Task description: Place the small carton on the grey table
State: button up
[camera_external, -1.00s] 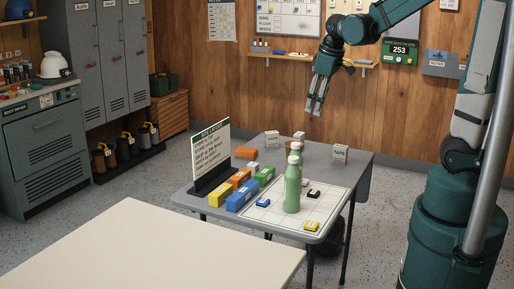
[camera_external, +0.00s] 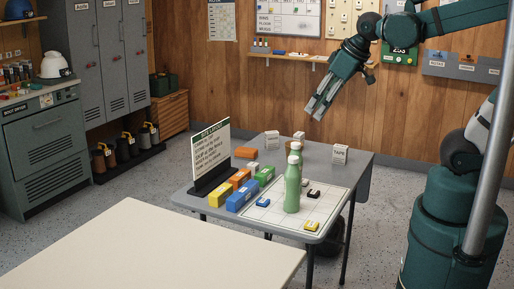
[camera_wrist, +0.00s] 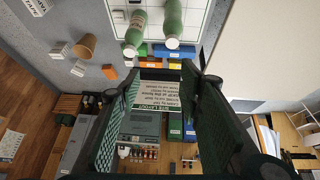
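The grey table (camera_external: 228,211) stands in the middle of the external view. Two small white cartons stand on it: one at the back left (camera_external: 272,141) and one at the back right (camera_external: 340,154), labelled TAPE. In the wrist view they lie at the upper left, (camera_wrist: 61,50) and (camera_wrist: 38,5). My gripper (camera_external: 314,115) hangs tilted above the back of the table, apart from everything. In the wrist view its fingers (camera_wrist: 166,78) are wide apart with nothing held between them.
Two green bottles (camera_external: 292,187) stand on a white grid sheet. A sign (camera_external: 210,150), coloured blocks (camera_external: 242,195) and a tan cup (camera_wrist: 87,45) are also on the grey table. A bare cream table (camera_external: 140,245) lies in front.

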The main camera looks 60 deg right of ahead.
jog(key=s+a+t, duration=0.1)
jog(key=s+a, duration=0.3)
jog(key=a, duration=0.1)
jog(key=shift+a+y, duration=0.4)
jog(key=shift+s, duration=0.1)
dwell(0.9)
